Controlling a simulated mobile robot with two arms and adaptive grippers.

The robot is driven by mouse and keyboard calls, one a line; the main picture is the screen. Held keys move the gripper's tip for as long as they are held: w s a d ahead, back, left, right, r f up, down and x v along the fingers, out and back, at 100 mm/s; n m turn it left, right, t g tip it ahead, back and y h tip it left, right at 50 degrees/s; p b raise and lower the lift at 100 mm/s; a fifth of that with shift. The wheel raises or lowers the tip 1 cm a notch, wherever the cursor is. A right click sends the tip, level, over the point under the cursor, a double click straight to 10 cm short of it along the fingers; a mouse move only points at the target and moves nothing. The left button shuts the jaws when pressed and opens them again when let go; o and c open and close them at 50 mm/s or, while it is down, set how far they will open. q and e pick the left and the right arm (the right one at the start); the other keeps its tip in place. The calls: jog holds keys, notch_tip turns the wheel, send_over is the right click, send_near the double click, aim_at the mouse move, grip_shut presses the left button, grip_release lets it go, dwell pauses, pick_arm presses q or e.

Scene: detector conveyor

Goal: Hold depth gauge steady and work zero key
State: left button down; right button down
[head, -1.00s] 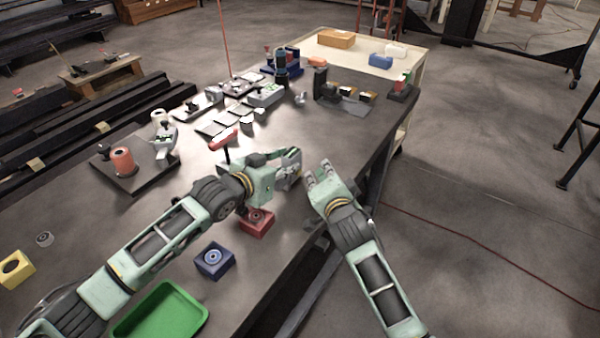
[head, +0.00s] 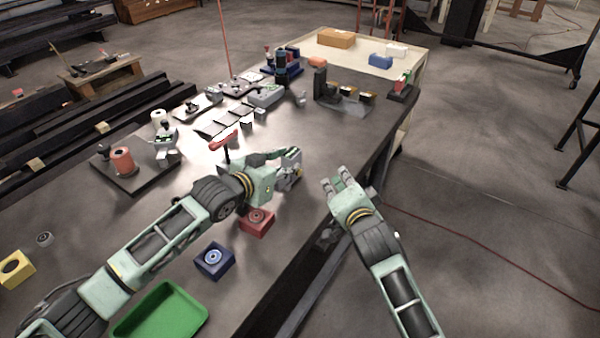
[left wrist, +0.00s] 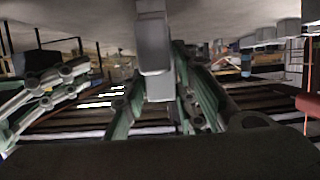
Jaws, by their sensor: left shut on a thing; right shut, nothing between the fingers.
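My left gripper (head: 288,168) is shut on a small grey thing, probably the depth gauge (head: 286,182), and holds it above the table near its right edge. The fingers hide most of it, and I cannot make out its zero key. In the left wrist view a grey block (left wrist: 154,50) hangs in front of the camera; I cannot tell whether it is part of the gauge. My right gripper (head: 338,186) is shut and empty. It is to the right of the left gripper, apart from it, by the table edge.
A red-handled tool (head: 223,140) stands behind my left gripper. Fixtures crowd the far end.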

dwell(0.3)
pick_arm(q)
jog(key=c, duration=1.3)
grip_release()
jog(key=shift+c, duration=0.2)
